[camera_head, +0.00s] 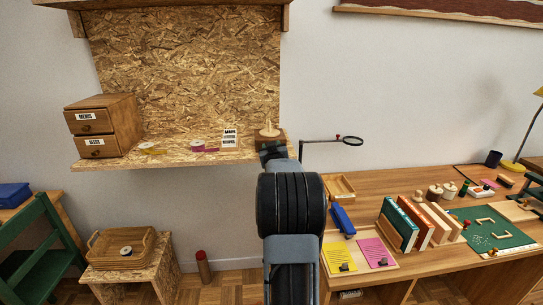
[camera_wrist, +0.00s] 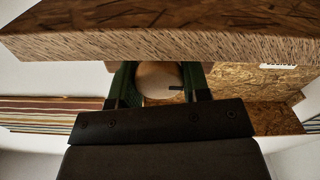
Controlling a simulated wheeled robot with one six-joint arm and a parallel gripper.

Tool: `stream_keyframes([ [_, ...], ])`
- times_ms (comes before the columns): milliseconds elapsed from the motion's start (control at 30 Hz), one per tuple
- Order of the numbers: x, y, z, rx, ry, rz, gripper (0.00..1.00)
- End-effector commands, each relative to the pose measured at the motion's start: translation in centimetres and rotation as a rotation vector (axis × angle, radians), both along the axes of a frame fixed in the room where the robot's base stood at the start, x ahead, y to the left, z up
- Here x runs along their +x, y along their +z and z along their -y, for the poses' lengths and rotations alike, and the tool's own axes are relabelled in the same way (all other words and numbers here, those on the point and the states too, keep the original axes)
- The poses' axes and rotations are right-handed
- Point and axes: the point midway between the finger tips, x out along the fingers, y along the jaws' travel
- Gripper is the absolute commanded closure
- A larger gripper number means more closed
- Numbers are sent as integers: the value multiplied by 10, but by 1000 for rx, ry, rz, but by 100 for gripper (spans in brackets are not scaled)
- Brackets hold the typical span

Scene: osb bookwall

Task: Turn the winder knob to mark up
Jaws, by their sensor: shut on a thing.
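The winder (camera_head: 269,132) is a small wooden block with a pale peg on top, at the right end of the OSB shelf. My gripper (camera_head: 272,151) is at the front of it in the head view, and my arm hides the knob there. In the wrist view the knob (camera_wrist: 157,76) is a round pale wooden piece. The green-lined fingers of my gripper (camera_wrist: 158,84) are shut on it, one on each side. A short dark mark (camera_wrist: 175,88) on the knob points to the right in the wrist view. The lower part of the knob is hidden behind the gripper body.
The shelf (camera_head: 180,157) also holds a drawer box (camera_head: 103,125), ribbon spools (camera_head: 197,146) and a label card (camera_head: 230,138).

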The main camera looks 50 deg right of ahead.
Motion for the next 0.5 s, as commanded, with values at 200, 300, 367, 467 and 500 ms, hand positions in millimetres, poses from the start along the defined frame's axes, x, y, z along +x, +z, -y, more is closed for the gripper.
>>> stream_keyframes([
  [200, 1, 2, -1, -34, 2, -23, 80],
  [300, 1, 2, -1, -39, 2, -27, 80],
  [367, 1, 3, -1, -40, 2, -27, 80],
  [467, 1, 3, -1, -40, 2, -27, 80],
  [500, 1, 3, -1, -40, 2, -26, 80],
])
